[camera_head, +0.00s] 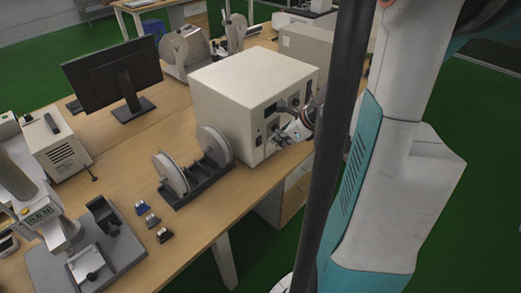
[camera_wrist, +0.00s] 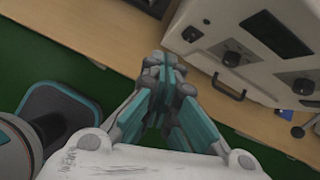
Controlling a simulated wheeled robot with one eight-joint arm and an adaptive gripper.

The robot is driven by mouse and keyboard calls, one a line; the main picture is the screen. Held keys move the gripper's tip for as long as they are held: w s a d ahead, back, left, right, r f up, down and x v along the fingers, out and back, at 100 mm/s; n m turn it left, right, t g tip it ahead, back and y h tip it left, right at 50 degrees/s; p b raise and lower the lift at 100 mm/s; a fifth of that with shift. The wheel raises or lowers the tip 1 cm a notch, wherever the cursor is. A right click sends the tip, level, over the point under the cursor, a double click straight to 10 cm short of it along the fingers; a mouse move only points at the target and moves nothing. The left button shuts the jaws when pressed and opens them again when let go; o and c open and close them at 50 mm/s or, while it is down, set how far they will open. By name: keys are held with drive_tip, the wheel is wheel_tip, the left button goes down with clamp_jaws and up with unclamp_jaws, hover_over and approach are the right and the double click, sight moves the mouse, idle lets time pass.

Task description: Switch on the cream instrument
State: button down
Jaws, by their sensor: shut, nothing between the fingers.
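The cream instrument (camera_head: 232,92) is a large box on the wooden bench in the head view. Its front panel fills the upper right of the wrist view (camera_wrist: 260,70), with a dark display (camera_wrist: 275,33), several dark knobs or switches (camera_wrist: 232,58) and a black handle (camera_wrist: 228,88). My gripper (camera_head: 293,131) is in front of this panel and covers part of it in the head view. In the wrist view my gripper (camera_wrist: 164,68) is shut and empty, left of the panel and apart from the knobs. Whether the instrument is on cannot be told.
A reel stand (camera_head: 195,172) stands close beside the instrument on the bench (camera_head: 130,150). A monitor (camera_head: 115,75), a smaller cream box (camera_head: 55,148) and a test stand (camera_head: 85,250) are further left. A beige box (camera_head: 306,44) stands behind. Green floor is open in front.

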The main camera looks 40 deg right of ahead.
sight(259, 142)
drive_tip(key=d+m, duration=0.1)
drive_tip(key=s+d+f+m, duration=0.1)
drive_tip(key=s+d+f+m+b, duration=0.1)
drive_tip(key=d, duration=0.1)
drive_tip(key=shift+t+h, duration=0.3)
drive_tip(key=shift+h, duration=0.1)
drive_tip(key=w+r+b+x, duration=0.1)
drive_tip(key=b+x, duration=0.4)
drive_tip(key=x, duration=0.7)
drive_tip(key=shift+w+a, duration=0.25)
drive_tip(key=shift+w, duration=0.55)
